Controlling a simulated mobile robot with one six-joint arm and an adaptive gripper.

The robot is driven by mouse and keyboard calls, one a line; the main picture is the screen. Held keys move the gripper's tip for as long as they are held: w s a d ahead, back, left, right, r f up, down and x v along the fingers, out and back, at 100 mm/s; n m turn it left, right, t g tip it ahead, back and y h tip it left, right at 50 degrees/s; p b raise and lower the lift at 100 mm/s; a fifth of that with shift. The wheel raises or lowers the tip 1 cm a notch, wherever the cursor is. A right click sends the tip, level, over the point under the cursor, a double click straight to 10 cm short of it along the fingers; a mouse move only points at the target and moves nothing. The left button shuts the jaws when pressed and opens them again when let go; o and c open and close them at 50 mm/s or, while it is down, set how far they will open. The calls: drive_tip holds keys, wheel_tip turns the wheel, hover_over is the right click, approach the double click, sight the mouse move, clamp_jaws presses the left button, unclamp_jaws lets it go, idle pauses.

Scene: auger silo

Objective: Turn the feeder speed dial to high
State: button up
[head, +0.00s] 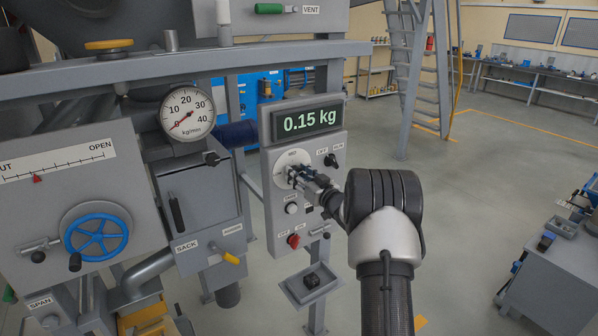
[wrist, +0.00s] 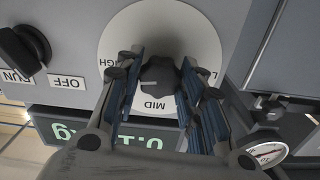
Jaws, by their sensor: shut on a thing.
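The feeder speed dial is a dark knob (wrist: 158,74) on a round pale plate (wrist: 165,32) on the grey control panel. The wrist view is turned over: HIGH is at the left of the plate, MID at the bottom and LOW at the right, partly covered. My gripper (wrist: 160,90) has its blue-padded fingers on either side of the knob, shut on it. Which label the knob points to is hard to tell. In the head view, my gripper (head: 298,177) reaches the dial plate (head: 288,159) from the right and covers the knob.
An OFF/RUN switch (head: 331,160) sits right of the dial, under a display (head: 306,120) reading 0.15 kg. A white button (head: 291,208) and a red knob (head: 293,241) are below. A round gauge (head: 187,114) and blue handwheel (head: 97,237) are left.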

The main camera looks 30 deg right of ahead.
drive_tip(key=shift+m+p, duration=0.3)
drive_tip(key=shift+m, duration=0.4)
drive_tip(key=o, duration=1.1)
drive_tip(key=shift+c, duration=0.2)
drive_tip(key=s, duration=1.2)
drive_tip(key=shift+w+a, duration=0.1)
